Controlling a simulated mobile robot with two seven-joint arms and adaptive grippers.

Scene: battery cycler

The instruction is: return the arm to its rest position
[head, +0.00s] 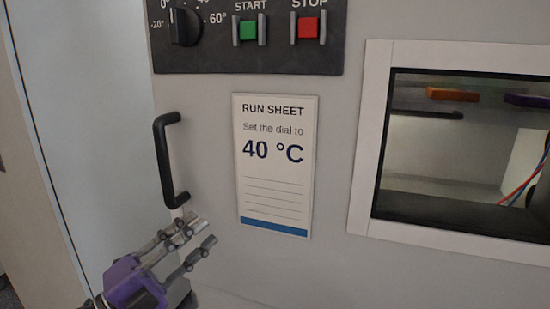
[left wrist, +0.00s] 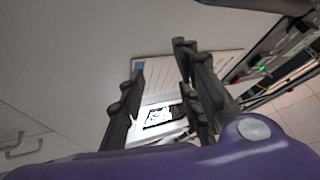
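My left gripper (head: 196,233) is in the lower left of the head view, purple with grey jointed fingers. It is below the black door handle and apart from the run sheet. In the left wrist view, its fingers (left wrist: 158,66) stand apart with nothing between them, so it is open and empty. My right gripper is in neither view.
The cycler's front has a black handle (head: 166,160), a run sheet (head: 276,165) reading 40 °C, a dial (head: 186,27), a green START button (head: 248,29) and a red STOP button (head: 308,27). A white-framed window (head: 372,140) is at right.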

